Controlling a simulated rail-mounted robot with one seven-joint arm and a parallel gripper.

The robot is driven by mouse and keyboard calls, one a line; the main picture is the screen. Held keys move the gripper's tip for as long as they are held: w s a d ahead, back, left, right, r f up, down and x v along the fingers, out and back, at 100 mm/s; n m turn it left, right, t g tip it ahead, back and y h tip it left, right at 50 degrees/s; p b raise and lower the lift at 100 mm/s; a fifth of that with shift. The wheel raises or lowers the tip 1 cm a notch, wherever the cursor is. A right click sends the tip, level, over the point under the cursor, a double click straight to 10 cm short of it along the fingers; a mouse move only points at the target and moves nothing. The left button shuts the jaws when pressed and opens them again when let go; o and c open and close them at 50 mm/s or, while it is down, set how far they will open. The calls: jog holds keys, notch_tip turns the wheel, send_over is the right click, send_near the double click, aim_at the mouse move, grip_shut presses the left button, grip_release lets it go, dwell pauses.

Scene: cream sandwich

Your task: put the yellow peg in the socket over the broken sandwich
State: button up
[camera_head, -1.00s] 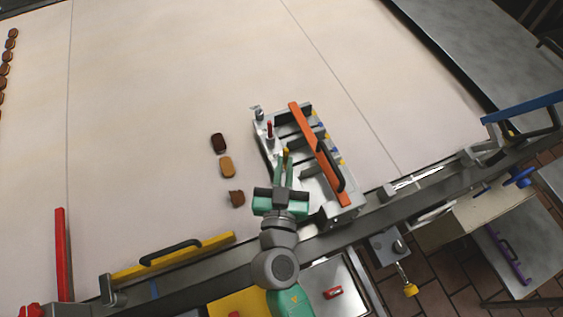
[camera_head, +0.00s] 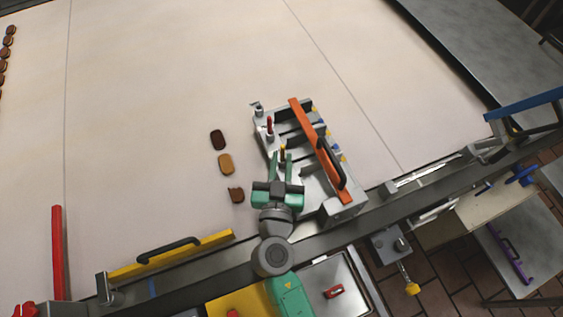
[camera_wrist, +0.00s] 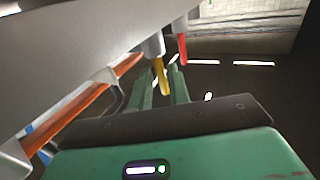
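The yellow peg (camera_head: 283,150) stands upright at the grey fixture, beside the red peg (camera_head: 269,125). In the wrist view, the yellow peg (camera_wrist: 160,76) shows below a grey cylinder, between my spread fingers. My gripper (camera_head: 281,157) is open at the peg, its green fingers (camera_wrist: 163,88) apart with gaps on both sides; I see no contact. The broken sandwich (camera_head: 236,195), brown with a ragged edge, lies on the pale surface left of my gripper. The socket over it cannot be made out clearly.
An orange bar (camera_head: 310,137) with a black handle crosses the fixture (camera_head: 345,208) right of my gripper. A dark sandwich (camera_head: 217,140) and a tan sandwich (camera_head: 226,164) lie left of it. A yellow bar (camera_head: 205,245) edges the front. The pale surface (camera_head: 180,60) is mostly clear.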

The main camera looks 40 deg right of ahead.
jog(key=shift+o, duration=0.9)
jog(key=shift+r, duration=0.2)
jog(key=b+v, duration=0.1)
jog(key=v, duration=0.6)
jog(key=shift+s+a, duration=0.2)
jog(key=shift+s, duration=0.05)
jog(key=w+a+r+t+y, duration=0.1)
jog(key=w+r+t, duration=0.15)
jog(key=r, duration=0.55)
jog(key=w+a+r+n+t+y, duration=0.1)
jog(key=w+a+r, duration=0.15)
jog(key=r, duration=0.55)
jog(key=w+a+r+t+y, duration=0.1)
jog(key=w+r+t, duration=0.15)
jog(key=r, duration=0.65)
jog(key=s+a+r+n+t+y, duration=0.2)
jog(key=a+r+n+t+y, duration=0.1)
jog(key=r, duration=0.8)
jog(key=s+a+r+n+t+y, duration=0.3)
jog(key=a+r+n+y, duration=0.2)
jog(key=a+r, duration=0.4)
notch_tip(320, 180, up, 2)
jog(key=shift+s+a+r+y, duration=0.15)
jog(key=shift+s+a+y, duration=0.25)
jog(key=shift+y, duration=0.5)
